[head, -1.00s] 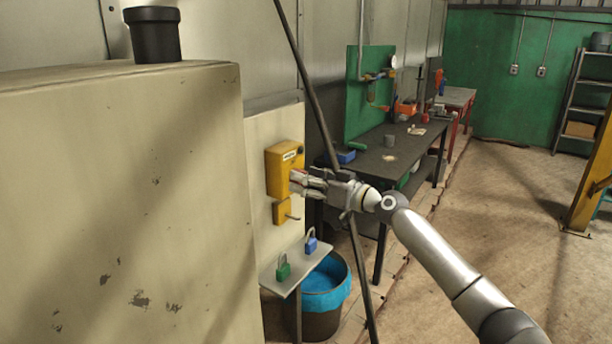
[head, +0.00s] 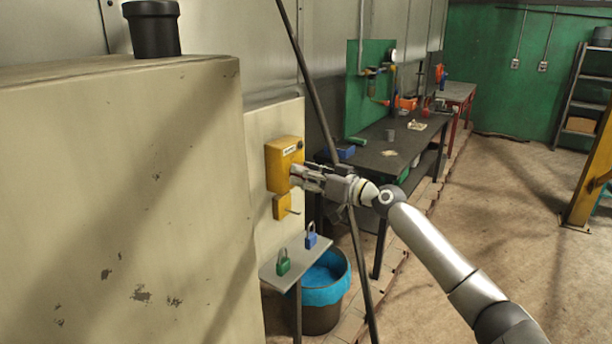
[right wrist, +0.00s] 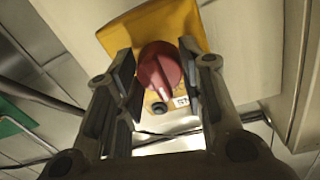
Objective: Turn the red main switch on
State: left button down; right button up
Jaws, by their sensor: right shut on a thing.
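The red main switch (right wrist: 160,68) is a round red knob with a raised grip on a yellow box (head: 282,160). In the right wrist view the knob lies between the two fingers of my right gripper (right wrist: 158,84), shut on it. A pale line on the grip slants toward the lower right, near a small white label (right wrist: 181,101). In the head view my right gripper (head: 296,177) reaches the box front from the right and hides the knob. My left gripper is out of view.
A green padlock (head: 283,263) and a blue padlock (head: 311,237) stand on a small shelf (head: 292,266) below the box. A dark slanted pole (head: 322,120) passes close to my right gripper. A large beige cabinet (head: 120,190) fills the left.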

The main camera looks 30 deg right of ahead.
jog(key=m, duration=0.4)
jog(key=shift+r+p, duration=0.1)
jog(key=shift+p, duration=0.25)
jog(key=m+p, duration=0.1)
jog(key=m, duration=0.3)
jog(key=shift+d, duration=0.1)
jog(key=m+p, duration=0.3)
jog(key=m, duration=0.2)
jog(key=shift+r+g, duration=0.1)
jog(key=shift+g, duration=0.3)
jog(key=shift+m+y+p, duration=0.4)
jog(key=shift+m+p, duration=0.7)
jog(key=shift+m, duration=0.8)
jog(key=o, duration=1)
